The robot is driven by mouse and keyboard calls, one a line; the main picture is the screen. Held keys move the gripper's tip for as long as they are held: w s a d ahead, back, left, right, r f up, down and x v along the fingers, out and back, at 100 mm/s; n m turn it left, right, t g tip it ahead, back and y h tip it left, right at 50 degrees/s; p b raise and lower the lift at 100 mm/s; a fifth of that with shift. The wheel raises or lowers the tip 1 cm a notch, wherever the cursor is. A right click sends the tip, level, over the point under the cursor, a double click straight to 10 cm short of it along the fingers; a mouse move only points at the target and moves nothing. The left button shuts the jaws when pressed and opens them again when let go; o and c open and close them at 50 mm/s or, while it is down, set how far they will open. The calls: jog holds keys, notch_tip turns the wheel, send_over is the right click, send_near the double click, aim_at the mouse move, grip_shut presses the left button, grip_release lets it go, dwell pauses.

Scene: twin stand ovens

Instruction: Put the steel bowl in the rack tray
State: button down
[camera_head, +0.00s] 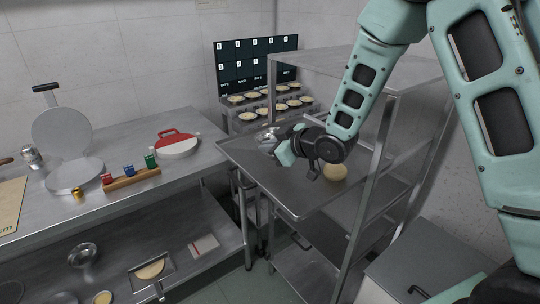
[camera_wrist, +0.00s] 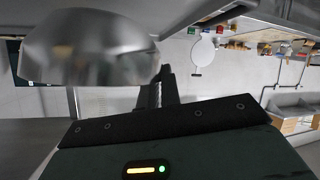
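The steel bowl (camera_head: 267,139) is at the tip of my gripper (camera_head: 284,150), above the back left part of the rack tray (camera_head: 290,190). In the wrist view the bowl (camera_wrist: 85,50) is large and close, with its rim by the dark fingers (camera_wrist: 162,90). My gripper looks shut on the bowl's rim, though the far side of the grip is hidden. The tray is a flat grey sheet in the steel rack. I cannot tell whether the bowl touches the tray.
A rack post (camera_head: 368,190) and top shelf (camera_head: 345,68) stand close to my arm. A dark board (camera_head: 257,65) and several topped discs are behind. Another bowl (camera_head: 82,256) sits below.

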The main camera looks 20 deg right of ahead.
jog(key=shift+f+p, duration=0.3)
jog(key=shift+f, duration=1.45)
jog(key=c, duration=1.6)
grip_release()
jog(key=shift+s, duration=0.1)
